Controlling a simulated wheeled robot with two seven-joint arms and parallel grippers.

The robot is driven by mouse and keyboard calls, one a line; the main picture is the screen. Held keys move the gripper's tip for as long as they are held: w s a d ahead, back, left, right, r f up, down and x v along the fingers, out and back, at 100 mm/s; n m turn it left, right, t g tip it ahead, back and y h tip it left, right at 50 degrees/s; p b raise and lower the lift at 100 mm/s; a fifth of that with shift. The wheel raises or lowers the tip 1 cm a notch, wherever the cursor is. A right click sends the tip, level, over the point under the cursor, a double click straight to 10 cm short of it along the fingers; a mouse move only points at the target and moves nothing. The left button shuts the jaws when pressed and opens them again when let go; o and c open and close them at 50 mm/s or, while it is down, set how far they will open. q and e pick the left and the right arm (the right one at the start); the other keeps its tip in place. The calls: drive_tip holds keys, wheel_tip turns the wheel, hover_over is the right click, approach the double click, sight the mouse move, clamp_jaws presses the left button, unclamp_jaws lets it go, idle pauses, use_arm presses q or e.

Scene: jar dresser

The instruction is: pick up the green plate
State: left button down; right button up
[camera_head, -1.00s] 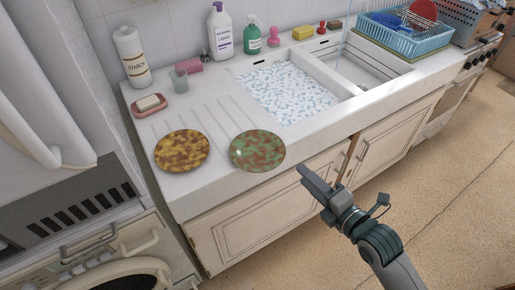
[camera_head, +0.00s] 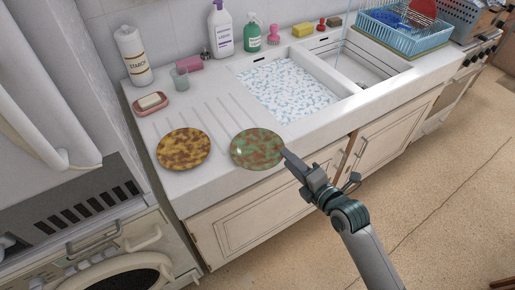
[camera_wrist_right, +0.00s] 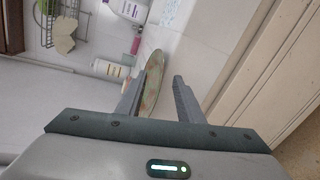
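The green plate (camera_head: 257,149), mottled green and brown, lies on the front right part of the ribbed drainboard, near the counter's front edge. My right gripper (camera_head: 287,155) is at the plate's right rim in the head view. In the right wrist view the gripper (camera_wrist_right: 161,85) has its two fingers apart. The green plate (camera_wrist_right: 153,72) shows edge-on beyond and between them, closer to the left finger. Whether a finger touches the rim I cannot tell. My left gripper is not in view.
A yellow-brown plate (camera_head: 184,149) lies just left of the green one. The sink basin (camera_head: 288,90) is behind and right. Open floor (camera_head: 440,220) lies in front of the cabinets.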

sight(279, 148)
drive_tip(key=p+x, duration=0.1)
drive_tip(key=x, duration=0.2)
drive_tip(key=shift+w+d+r+p, duration=0.15)
drive_tip(key=shift+w+d+p, duration=0.05)
drive_tip(key=shift+w+p, duration=0.15)
drive_tip(key=shift+x, duration=0.8)
drive_tip(key=shift+s, duration=0.1)
clamp_jaws()
